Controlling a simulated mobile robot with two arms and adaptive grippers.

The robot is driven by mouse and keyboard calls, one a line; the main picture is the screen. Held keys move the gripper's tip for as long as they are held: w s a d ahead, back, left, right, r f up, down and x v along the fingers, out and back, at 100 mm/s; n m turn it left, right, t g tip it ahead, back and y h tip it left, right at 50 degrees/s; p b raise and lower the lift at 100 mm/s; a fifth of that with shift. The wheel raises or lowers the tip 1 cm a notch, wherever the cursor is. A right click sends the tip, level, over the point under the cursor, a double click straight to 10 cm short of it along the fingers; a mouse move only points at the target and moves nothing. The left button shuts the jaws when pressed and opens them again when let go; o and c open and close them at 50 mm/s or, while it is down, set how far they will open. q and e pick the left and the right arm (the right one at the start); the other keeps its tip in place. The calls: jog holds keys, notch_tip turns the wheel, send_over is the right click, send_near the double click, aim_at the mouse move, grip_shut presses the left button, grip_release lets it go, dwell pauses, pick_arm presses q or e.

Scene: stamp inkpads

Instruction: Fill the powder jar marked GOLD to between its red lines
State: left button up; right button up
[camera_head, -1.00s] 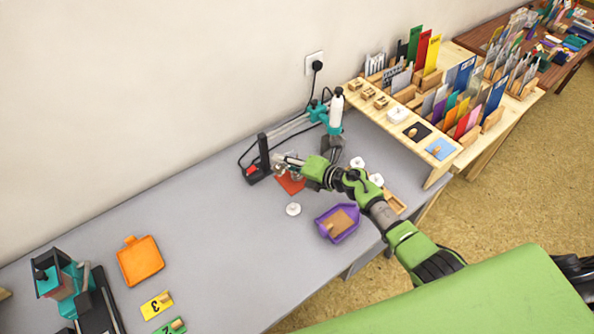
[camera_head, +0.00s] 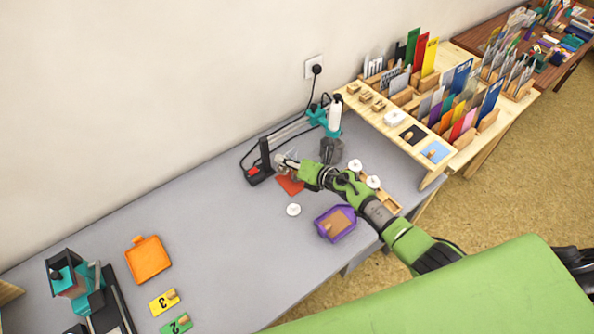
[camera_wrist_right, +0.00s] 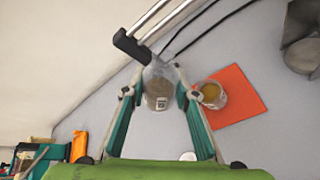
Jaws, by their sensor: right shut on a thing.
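My right gripper (camera_head: 281,161) is at the back of the grey table, beside the black upright stand. In the right wrist view its fingers (camera_wrist_right: 158,93) are shut on a clear jar (camera_wrist_right: 160,84) with greyish-brown contents and a small label, too small to read. A second clear jar (camera_wrist_right: 212,94) with golden-yellow contents stands on the orange-red mat (camera_wrist_right: 237,92), right of the gripper. The mat also shows in the head view (camera_head: 291,186), partly hidden by my right gripper. No GOLD marking or red lines can be made out. My left gripper is out of view.
A black stand (camera_head: 265,156) with a cable is close to the gripper. White round lids (camera_head: 293,210) and a purple tray (camera_head: 336,223) lie in front. A grey container (camera_head: 331,151) stands behind the arm. The table's left middle (camera_head: 220,235) is clear.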

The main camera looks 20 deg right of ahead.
aim_at(295, 153)
jog(key=shift+w+d+r+n+h+p, duration=0.15)
jog(key=shift+r+n+h+p, duration=0.3)
jog(key=shift+p, duration=0.4)
jog(key=shift+d+r+n+h+p, duration=0.2)
jog(key=shift+n+h+p, duration=0.15)
jog(key=shift+n+p, duration=0.35)
jog(key=shift+w+d+r+n+t+h+p, duration=0.2)
jog(key=shift+d+n+t+h+p, duration=0.45)
jog(key=shift+p, duration=0.5)
jog(key=shift+a+h, duration=0.15)
jog(key=shift+h, duration=0.1)
jog(key=shift+w+d+r+n+t+h, duration=0.15)
jog(key=shift+d+n+h, duration=0.1)
jog(key=shift+n, duration=0.2)
jog(key=shift+s+d+f+n+t+h, duration=0.1)
jog(key=shift+d+n+h, duration=0.15)
jog(key=shift+n, duration=0.2)
